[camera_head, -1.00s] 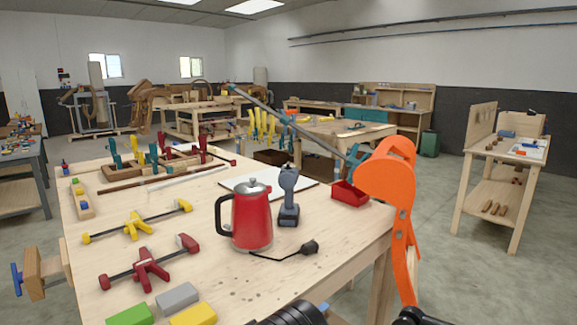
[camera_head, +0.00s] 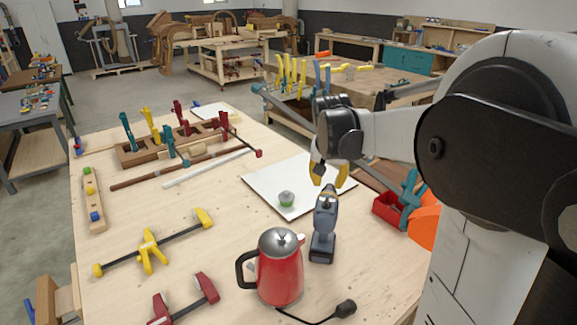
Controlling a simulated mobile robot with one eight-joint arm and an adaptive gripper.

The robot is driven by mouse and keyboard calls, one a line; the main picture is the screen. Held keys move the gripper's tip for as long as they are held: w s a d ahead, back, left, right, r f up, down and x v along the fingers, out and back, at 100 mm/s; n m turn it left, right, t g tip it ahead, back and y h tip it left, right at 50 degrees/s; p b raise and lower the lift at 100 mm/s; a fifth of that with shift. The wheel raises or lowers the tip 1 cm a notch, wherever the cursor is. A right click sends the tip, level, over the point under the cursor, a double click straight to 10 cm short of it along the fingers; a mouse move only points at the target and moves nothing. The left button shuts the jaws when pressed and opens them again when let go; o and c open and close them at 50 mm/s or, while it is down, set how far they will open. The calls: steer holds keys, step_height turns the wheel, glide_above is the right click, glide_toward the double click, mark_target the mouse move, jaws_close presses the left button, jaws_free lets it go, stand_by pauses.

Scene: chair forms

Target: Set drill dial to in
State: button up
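The drill (camera_head: 324,222) is grey-blue with a dark base. It stands upright on the wooden workbench (camera_head: 235,205), just behind and right of the red kettle (camera_head: 280,275). Its dial is too small to make out. My gripper (camera_head: 329,178) points down just above and behind the top of the drill in the picture. Its two yellow-tipped fingers are spread apart, with nothing visibly held between them. I cannot tell whether a fingertip touches the drill.
A white board (camera_head: 262,176) with a small grey-green round item (camera_head: 286,199) lies behind the drill. A red bin (camera_head: 388,208) stands to the right. The kettle's black cord and plug (camera_head: 345,308) lie in front. Several clamps, including a yellow one (camera_head: 150,250), lie left.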

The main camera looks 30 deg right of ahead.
mark_target(327, 200)
steer(key=b+x, duration=0.2)
steer(key=x, duration=0.8)
steer(key=shift+a+f, duration=0.15)
steer(key=shift+f, duration=0.1)
steer(key=shift+s, duration=0.1)
jaws_close()
